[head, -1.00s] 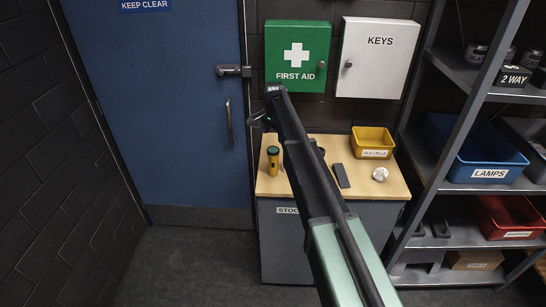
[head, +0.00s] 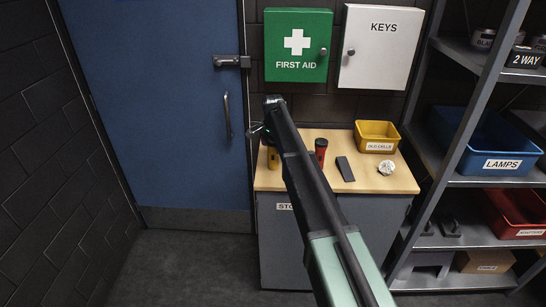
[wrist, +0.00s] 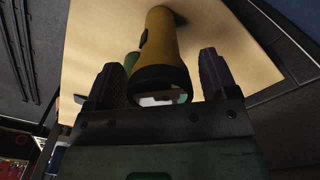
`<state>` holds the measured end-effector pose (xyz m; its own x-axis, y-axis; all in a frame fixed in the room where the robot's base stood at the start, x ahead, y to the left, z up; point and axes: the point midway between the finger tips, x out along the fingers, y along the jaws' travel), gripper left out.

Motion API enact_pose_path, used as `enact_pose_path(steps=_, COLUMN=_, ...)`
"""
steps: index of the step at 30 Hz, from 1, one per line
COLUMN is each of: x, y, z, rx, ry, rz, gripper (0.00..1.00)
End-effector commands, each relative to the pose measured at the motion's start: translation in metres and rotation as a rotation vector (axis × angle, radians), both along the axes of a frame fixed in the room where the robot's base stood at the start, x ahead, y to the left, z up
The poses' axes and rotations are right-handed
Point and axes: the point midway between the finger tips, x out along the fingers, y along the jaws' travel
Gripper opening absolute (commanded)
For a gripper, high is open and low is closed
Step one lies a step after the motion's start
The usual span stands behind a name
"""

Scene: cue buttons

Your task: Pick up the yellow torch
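The yellow torch (head: 273,161) stands upright at the left end of the wooden worktop, partly hidden by my arm in the head view. In the wrist view the yellow torch (wrist: 162,40) shows its dark head and lens toward the camera. My gripper (wrist: 160,65) is open, with one finger on each side of the torch and a gap visible on both sides. In the head view my gripper (head: 262,130) is small and dark, above the torch; its fingers are hard to make out there.
A red torch (head: 320,150) stands right of my arm. A dark flat block (head: 345,168), a silvery crumpled ball (head: 387,168) and a yellow OLD CELLS bin (head: 377,146) are on the worktop (head: 400,184). A shelf rack (head: 447,100) stands at right, a blue door (head: 180,110) at left.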

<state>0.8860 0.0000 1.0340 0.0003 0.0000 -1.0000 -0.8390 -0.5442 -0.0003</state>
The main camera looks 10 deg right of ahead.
Motion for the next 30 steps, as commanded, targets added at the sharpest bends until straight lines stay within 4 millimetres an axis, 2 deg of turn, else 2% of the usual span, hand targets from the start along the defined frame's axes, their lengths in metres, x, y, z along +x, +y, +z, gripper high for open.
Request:
enact_pose_path(steps=1, x=0.0, y=0.0, z=0.0, rx=0.0, ry=0.0, rz=0.0, gripper=0.71)
enact_pose_path(steps=10, x=0.0, y=0.0, z=0.0, rx=0.0, ry=0.0, rz=0.0, gripper=0.25)
enact_pose_path(steps=18, x=0.0, y=0.0, z=0.002, rx=0.0, ry=0.0, rz=0.0, gripper=0.24)
enact_pose_path(steps=23, x=0.0, y=0.0, z=0.013, rx=0.0, ry=0.0, rz=0.0, gripper=0.24)
enact_pose_path(steps=26, x=0.0, y=0.0, z=0.027, rx=0.0, ry=0.0, rz=0.0, gripper=0.24)
enact_pose_path(steps=30, x=0.0, y=0.0, z=0.061, rx=0.0, ry=0.0, rz=0.0, gripper=0.24)
